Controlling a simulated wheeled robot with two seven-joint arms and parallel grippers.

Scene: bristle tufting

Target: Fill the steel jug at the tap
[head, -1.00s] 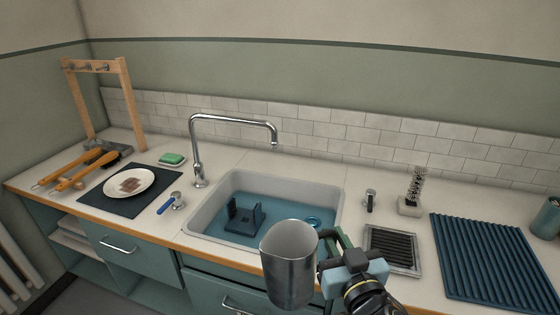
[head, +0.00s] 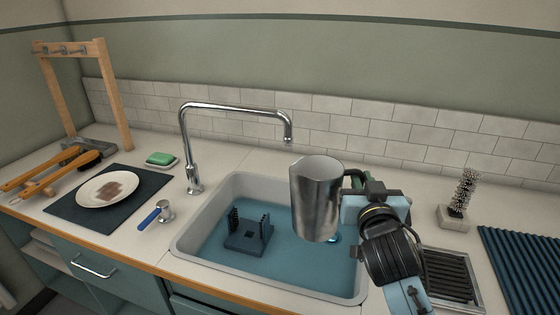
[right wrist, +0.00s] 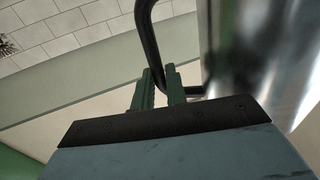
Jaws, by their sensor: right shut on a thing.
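The steel jug (head: 317,200) is upright above the right part of the sink in the head view. My right gripper (head: 356,183) is shut on the jug's dark handle, at the jug's right side. In the right wrist view the green fingers (right wrist: 159,92) close around the handle (right wrist: 148,40), and the shiny jug wall (right wrist: 262,55) fills the right side. No water stream shows. The jug's inside is hidden. My left gripper is not in view.
The sink (head: 190,228) holds blue water and a dark blue rack (head: 249,236). A plate (head: 108,189) on a dark mat, green soap (head: 160,158) and a brush stand (head: 455,216) are on the counter.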

